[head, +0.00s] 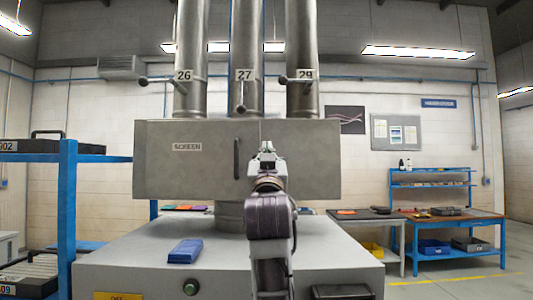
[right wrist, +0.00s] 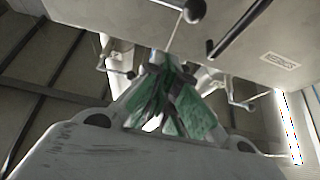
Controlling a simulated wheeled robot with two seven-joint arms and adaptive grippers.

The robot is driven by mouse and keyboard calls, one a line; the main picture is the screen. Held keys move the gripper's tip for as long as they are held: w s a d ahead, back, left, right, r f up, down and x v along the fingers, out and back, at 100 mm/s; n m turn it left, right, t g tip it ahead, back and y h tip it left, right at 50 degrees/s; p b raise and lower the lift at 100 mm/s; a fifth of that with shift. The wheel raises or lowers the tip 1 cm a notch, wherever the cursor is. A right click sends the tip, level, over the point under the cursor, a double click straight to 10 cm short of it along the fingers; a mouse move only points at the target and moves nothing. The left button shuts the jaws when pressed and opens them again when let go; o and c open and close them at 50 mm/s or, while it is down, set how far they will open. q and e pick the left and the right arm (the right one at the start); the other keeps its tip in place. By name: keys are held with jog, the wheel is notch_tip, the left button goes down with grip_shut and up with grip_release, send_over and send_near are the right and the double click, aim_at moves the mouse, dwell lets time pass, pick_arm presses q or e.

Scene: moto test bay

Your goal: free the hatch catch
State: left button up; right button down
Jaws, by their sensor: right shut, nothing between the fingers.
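A grey metal box labelled SCREEN (head: 210,135) stands across the pipes, with a dark vertical handle (head: 237,158) on its front. In the right wrist view the handle (right wrist: 235,30) and the box face (right wrist: 110,10) show at the top. My right gripper (head: 266,146) is in front of the box, just right of the handle. It is shut and empty; its green-padded fingers (right wrist: 166,62) show in the right wrist view. I cannot make out a separate hatch catch; my gripper and arm cover part of the front. My left gripper is not in view.
Ball-ended levers (head: 242,107) stick out from pipes numbered 26, 27 and 29, above the box. A blue object (head: 185,251) lies on the grey base top (head: 130,250). A blue rack (head: 68,200) stands left; a workbench (head: 455,218) stands right.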

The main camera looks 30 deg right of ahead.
jog(key=shift+p+x, duration=1.9)
jog(key=shift+x, duration=3.1)
jog(key=shift+w+d+f+p, duration=0.1)
jog(key=shift+w+f+p, duration=0.1)
jog(key=shift+f, duration=0.8)
jog(key=shift+w+d+f+p, duration=0.1)
jog(key=shift+w+f, duration=0.05)
jog(key=shift+f, duration=0.9)
